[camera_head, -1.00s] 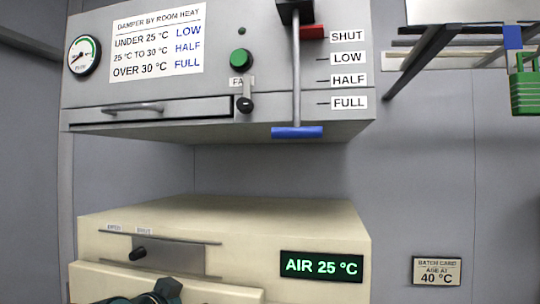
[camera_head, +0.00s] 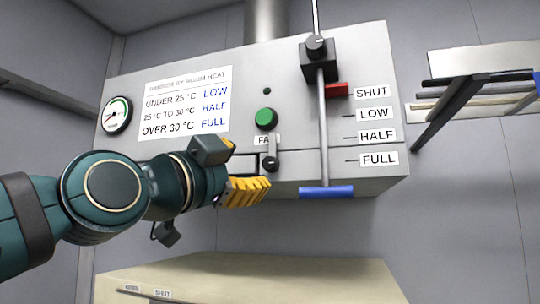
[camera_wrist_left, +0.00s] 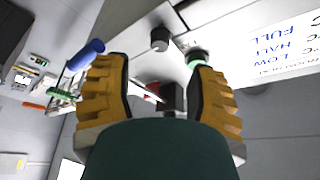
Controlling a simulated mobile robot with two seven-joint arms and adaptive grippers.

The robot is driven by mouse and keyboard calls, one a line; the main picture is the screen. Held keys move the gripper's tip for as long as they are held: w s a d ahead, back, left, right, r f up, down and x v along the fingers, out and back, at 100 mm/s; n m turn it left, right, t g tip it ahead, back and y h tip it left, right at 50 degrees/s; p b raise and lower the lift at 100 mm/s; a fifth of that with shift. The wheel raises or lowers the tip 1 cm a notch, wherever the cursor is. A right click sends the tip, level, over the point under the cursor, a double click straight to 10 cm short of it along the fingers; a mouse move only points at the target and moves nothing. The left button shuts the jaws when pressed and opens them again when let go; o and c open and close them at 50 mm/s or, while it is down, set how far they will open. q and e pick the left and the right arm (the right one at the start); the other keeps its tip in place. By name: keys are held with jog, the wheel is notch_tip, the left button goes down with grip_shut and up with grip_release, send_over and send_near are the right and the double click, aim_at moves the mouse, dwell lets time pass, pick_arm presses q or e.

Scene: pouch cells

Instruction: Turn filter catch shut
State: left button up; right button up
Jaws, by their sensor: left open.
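The filter catch (camera_head: 270,161) is a small metal lever with a dark round knob at its lower end, on the grey housing's front below the green button. Its metal arm points up from the knob. In the left wrist view the catch's dark knob (camera_wrist_left: 160,39) shows beyond the gap between my fingers. My left gripper (camera_head: 250,191) has yellow ribbed fingers and is just left of and below the catch, apparently not touching it. In the left wrist view my left gripper (camera_wrist_left: 160,66) is open with nothing between its fingers. My right gripper is out of view.
The green button (camera_head: 266,119) is above the catch. A damper rod with a blue handle (camera_head: 327,192) hangs to the right, beside the SHUT-to-FULL scale. A shelf (camera_head: 480,62) juts out at the right. A cream cabinet (camera_head: 250,275) is below.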

aim_at(267, 163)
pick_arm(q)
jog(key=p+x, duration=0.4)
jog(key=x, duration=0.2)
jog(key=shift+w+d+r, duration=0.15)
jog(key=shift+r, duration=0.1)
jog(key=shift+w+d+p, duration=0.4)
jog(key=shift+w+p, duration=0.05)
jog(key=shift+w, duration=0.1)
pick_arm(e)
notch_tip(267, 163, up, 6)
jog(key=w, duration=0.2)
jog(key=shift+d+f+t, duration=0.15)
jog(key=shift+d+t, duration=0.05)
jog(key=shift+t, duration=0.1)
pick_arm(q)
grip_shut()
